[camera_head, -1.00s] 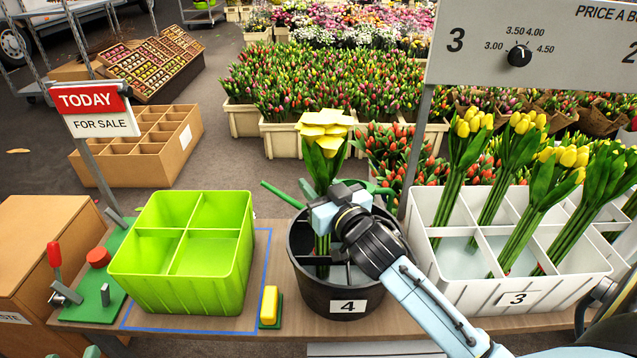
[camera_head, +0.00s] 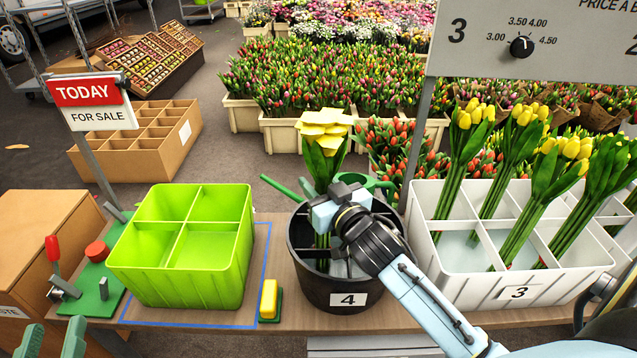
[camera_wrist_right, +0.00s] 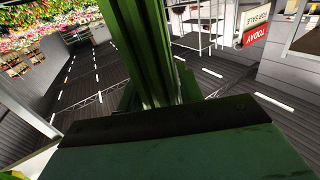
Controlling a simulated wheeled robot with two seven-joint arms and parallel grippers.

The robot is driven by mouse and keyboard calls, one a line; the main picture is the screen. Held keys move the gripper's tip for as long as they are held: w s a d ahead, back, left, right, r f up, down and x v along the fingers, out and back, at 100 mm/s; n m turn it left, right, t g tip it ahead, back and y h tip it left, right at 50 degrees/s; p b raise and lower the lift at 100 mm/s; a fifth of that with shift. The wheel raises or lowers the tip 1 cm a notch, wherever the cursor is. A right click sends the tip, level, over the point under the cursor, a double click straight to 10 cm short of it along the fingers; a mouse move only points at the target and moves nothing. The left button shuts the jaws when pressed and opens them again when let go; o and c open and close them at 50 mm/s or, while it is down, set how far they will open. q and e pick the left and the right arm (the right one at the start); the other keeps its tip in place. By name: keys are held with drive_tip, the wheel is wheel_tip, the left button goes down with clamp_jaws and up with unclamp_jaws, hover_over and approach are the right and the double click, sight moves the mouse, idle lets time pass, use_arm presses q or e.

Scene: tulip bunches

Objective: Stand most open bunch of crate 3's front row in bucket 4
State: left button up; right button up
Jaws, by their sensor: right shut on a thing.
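My right gripper (camera_head: 325,212) is shut on a bunch of wide-open yellow tulips (camera_head: 325,130). The bunch is upright, its stems reaching down into the black bucket 4 (camera_head: 345,298). Whether they touch the bottom is hidden. In the right wrist view, green stems (camera_wrist_right: 155,50) rise behind a dark green finger pad. White crate 3 (camera_head: 475,285) stands to the right, with several bunches of less open yellow tulips (camera_head: 565,150) in it; its front-left compartment is empty. My left gripper (camera_head: 54,342) is at the bottom left corner, its green fingers apart and empty.
An empty lime-green crate (camera_head: 180,285) stands left of the bucket, inside a blue outline. A yellow block on a green base (camera_head: 269,299) lies between them. A green can (camera_head: 370,183) is behind the bucket. A price sign (camera_head: 540,40) stands above crate 3.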

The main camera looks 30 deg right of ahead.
drive_tip(key=shift+f, duration=0.15)
drive_tip(key=shift+f, duration=0.35)
drive_tip(key=o, duration=1.9)
drive_tip(key=shift+f, duration=0.1)
